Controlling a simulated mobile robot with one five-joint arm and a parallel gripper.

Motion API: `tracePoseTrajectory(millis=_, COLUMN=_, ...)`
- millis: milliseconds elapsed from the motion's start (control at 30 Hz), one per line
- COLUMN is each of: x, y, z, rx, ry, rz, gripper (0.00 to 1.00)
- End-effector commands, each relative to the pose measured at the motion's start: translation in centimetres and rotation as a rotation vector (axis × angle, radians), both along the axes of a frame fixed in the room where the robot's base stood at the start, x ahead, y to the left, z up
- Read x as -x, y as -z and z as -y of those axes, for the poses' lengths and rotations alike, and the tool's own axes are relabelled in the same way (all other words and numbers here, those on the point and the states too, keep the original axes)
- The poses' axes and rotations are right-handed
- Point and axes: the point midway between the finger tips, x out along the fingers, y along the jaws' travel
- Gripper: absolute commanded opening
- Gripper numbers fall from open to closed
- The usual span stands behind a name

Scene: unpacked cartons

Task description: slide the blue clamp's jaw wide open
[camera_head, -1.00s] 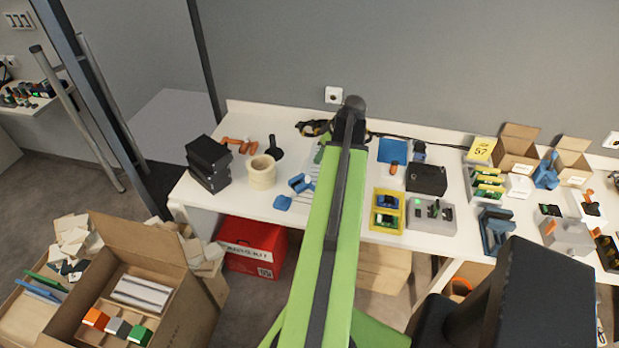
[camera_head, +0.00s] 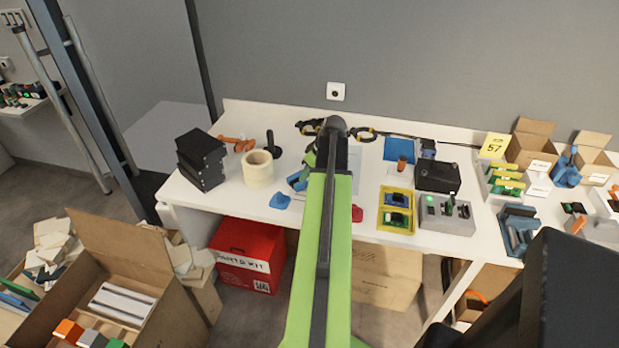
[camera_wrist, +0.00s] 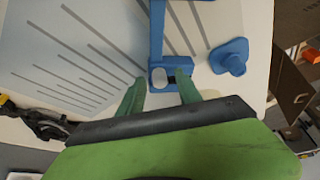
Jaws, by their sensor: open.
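The blue clamp (camera_wrist: 156,45) lies on a striped white sheet in the wrist view, its bar running up the picture. A blue block at its lower end (camera_wrist: 160,63) holds a pale round pad. My gripper (camera_wrist: 159,84) is open, one green finger on each side of that lower end. I cannot tell whether either finger touches it. In the head view a small part of the clamp (camera_head: 296,181) shows left of my green arm, which hides the rest and my fingertips.
A separate blue piece (camera_wrist: 230,56) lies right of the clamp. A tape roll (camera_head: 258,169) and black boxes (camera_head: 200,160) stand to the left on the table. A yellow tray (camera_head: 397,211) and a grey box (camera_head: 447,214) are to the right.

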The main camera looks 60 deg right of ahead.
Motion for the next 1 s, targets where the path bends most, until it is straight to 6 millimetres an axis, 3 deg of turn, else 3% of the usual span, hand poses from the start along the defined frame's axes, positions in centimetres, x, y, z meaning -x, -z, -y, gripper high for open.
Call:
tracePoseTrajectory(millis=100, x=0.03, y=-0.12, z=0.01, rx=0.0, ry=0.0, rz=0.0, gripper=0.39)
tracePoseTrajectory(millis=400, x=0.07, y=-0.1, z=0.01, rx=0.0, ry=0.0, rz=0.0, gripper=0.0)
tracePoseTrajectory(millis=1000, x=0.11, y=-0.1, z=0.04, rx=0.0, ry=0.001, rz=0.0, gripper=0.0)
